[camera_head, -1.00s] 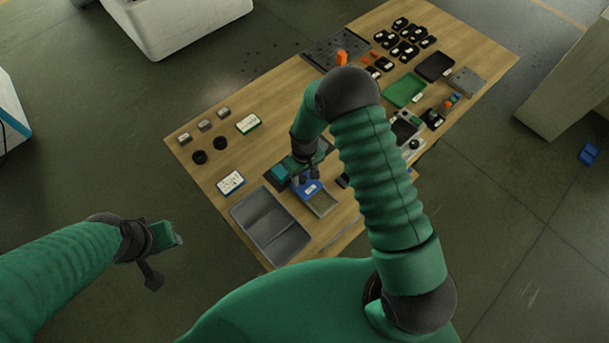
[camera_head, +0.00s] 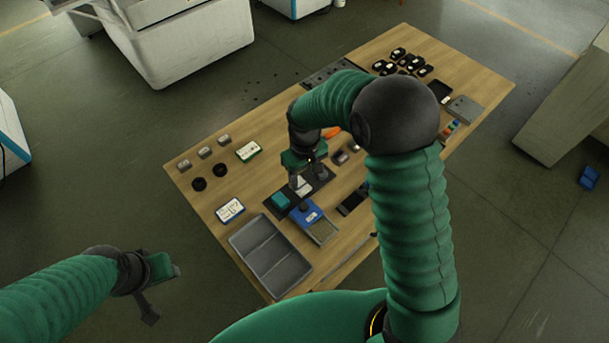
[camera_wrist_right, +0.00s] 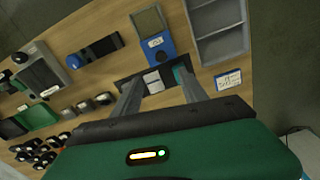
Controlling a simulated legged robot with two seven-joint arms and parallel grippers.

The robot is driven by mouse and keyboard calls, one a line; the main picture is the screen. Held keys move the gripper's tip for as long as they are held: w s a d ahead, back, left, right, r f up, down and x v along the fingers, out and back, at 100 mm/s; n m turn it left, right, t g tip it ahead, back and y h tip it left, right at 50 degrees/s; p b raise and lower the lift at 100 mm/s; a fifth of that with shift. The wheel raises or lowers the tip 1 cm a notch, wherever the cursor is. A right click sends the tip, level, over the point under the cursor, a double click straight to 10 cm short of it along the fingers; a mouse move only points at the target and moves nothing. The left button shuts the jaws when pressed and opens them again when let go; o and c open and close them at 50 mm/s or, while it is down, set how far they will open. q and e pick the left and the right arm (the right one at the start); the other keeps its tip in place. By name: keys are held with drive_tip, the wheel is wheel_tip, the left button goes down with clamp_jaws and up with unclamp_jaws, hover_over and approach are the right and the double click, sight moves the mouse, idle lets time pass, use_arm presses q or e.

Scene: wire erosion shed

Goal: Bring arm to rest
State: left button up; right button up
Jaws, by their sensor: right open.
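My right gripper (camera_head: 308,180) hangs over the dark mat (camera_head: 323,178) near the middle of the wooden table. In the right wrist view its two fingers (camera_wrist_right: 160,88) are spread apart with nothing held between them. A small white card (camera_wrist_right: 153,82) and a teal block (camera_head: 280,201) lie on the mat beyond the fingertips. My right arm arches over the table's right part and hides some of it. My left gripper (camera_head: 150,288) hangs over the floor, left of the table and away from everything; its jaw gap is unclear.
A blue device (camera_head: 308,216) sits in front of the mat. A grey divided tray (camera_head: 270,255) is at the table's near edge. A white label card (camera_head: 230,210) and black round parts (camera_head: 199,184) lie at left. Several black parts are at the far end.

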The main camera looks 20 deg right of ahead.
drive_tip(key=shift+r, duration=0.5)
drive_tip(key=s+r+m+t, duration=0.2)
drive_tip(key=s+r, duration=0.2)
drive_tip(key=s, duration=1)
drive_tip(key=shift+s+t, duration=0.25)
drive_tip(key=shift+t, duration=0.05)
drive_tip(key=shift+d, duration=0.1)
